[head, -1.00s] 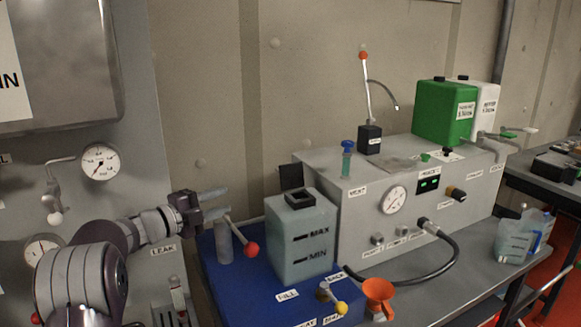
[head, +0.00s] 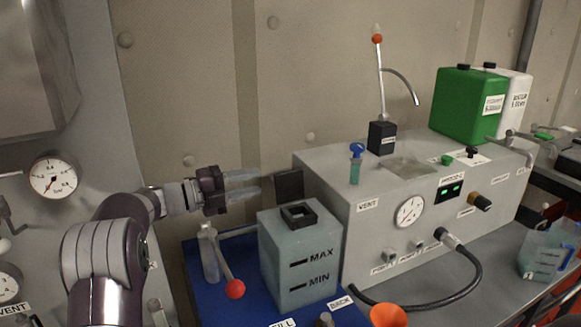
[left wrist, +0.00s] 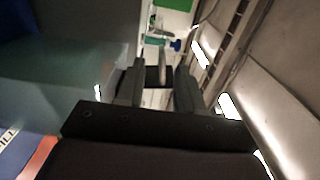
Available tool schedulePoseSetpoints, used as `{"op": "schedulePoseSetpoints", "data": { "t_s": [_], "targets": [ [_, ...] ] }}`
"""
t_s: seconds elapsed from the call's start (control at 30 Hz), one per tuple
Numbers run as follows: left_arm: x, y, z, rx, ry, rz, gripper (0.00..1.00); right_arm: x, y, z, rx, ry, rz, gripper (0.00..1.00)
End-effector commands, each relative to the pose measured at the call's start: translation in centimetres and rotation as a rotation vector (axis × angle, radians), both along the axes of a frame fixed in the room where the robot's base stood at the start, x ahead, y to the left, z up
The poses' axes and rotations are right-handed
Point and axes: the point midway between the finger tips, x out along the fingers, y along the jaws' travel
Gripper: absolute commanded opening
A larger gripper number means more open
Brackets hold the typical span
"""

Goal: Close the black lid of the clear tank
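The clear tank (head: 300,262), a greenish box marked MAX and MIN, stands on the blue base. Its black lid (head: 289,185) stands open and upright behind the dark square opening (head: 299,213) on the tank's top. My left gripper (head: 261,182) comes in from the left, level with the lid. Its two fingers are apart and point at the lid's left edge; I cannot tell whether they touch it. In the left wrist view the fingers (left wrist: 160,82) are spread, with a dark piece between or beyond them that I cannot identify surely. My right gripper is not in view.
The grey machine (head: 365,235) with a gauge stands close on the tank's right. An orange funnel (head: 388,316) is at the front. The wall (head: 190,110) is behind.

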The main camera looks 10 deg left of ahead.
Motion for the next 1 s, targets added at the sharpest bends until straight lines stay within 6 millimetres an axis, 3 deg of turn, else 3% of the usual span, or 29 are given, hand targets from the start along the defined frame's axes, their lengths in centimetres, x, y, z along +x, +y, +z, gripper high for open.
{"op": "schedulePoseSetpoints", "data": {
  "t_s": [0.1,0.33,0.5,0.73,0.77,0.87,1.0],
  "targets": [
    [1.7,-2.8,0.6,-0.001,0.0,-0.005,0.37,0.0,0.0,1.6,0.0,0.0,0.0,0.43],
    [4.5,-6.9,0.3,0.0,0.001,-0.003,0.37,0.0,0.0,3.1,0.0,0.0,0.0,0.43],
    [5.4,-8.2,0.2,-0.001,-0.001,-0.001,0.37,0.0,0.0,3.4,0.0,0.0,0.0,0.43],
    [5.5,-8.3,0.1,0.001,-0.001,0.0,0.37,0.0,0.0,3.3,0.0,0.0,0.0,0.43],
    [5.5,-8.3,0.1,0.001,-0.001,0.0,0.34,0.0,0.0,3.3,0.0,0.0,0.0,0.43],
    [5.5,-8.3,0.1,0.0,0.0,0.0,0.01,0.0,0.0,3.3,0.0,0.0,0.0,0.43],
    [5.5,-8.3,0.0,0.0,0.0,0.0,0.0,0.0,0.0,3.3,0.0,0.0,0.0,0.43]
  ]
}}
